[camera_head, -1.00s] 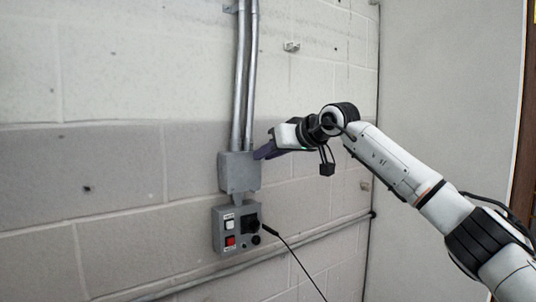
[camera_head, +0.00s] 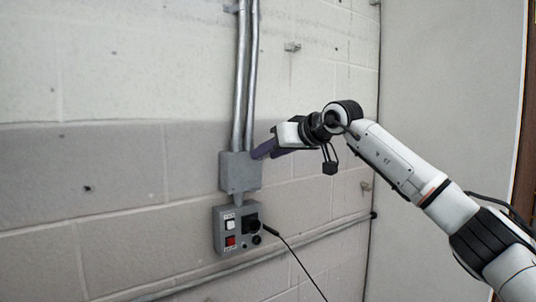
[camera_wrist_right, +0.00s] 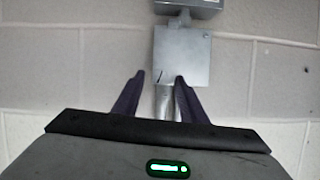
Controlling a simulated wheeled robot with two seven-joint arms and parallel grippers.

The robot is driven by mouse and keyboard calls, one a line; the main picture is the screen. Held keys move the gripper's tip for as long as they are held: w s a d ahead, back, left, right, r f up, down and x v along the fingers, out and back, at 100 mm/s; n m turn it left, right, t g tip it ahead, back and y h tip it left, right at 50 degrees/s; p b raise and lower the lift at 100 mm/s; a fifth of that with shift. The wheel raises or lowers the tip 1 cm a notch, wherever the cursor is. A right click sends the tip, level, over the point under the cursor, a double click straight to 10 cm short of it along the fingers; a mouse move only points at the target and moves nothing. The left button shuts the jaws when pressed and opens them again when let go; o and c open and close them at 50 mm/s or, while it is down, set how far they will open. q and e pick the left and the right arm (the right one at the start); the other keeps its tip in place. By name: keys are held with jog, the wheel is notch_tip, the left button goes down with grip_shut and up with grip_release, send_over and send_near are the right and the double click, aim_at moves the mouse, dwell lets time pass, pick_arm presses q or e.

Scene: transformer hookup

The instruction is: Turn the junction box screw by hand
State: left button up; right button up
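The grey junction box (camera_head: 238,172) is fixed to the block wall below two vertical conduits. It also shows in the right wrist view (camera_wrist_right: 190,55), at the top centre. I cannot make out its screw for certain. My right gripper (camera_head: 262,152) is at the upper right of the box, its dark purple fingers pointing at it. In the right wrist view the two fingers (camera_wrist_right: 158,80) are spread apart with nothing between them, over the conduit and the box's near edge. Whether they touch the box is not clear. My left gripper is not in view.
A grey control box (camera_head: 237,228) with a white switch, a red switch and a black plug hangs just below. A black cable (camera_head: 296,259) runs from it to lower right. Metal conduits (camera_head: 244,80) rise above. A pipe (camera_head: 330,232) crosses the wall low down.

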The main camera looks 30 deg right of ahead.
jog(key=b+v, duration=0.2)
jog(key=v, duration=0.7)
jog(key=shift+s+r, duration=0.2)
jog(key=shift+s, duration=0.15)
jog(key=shift+d, duration=0.1)
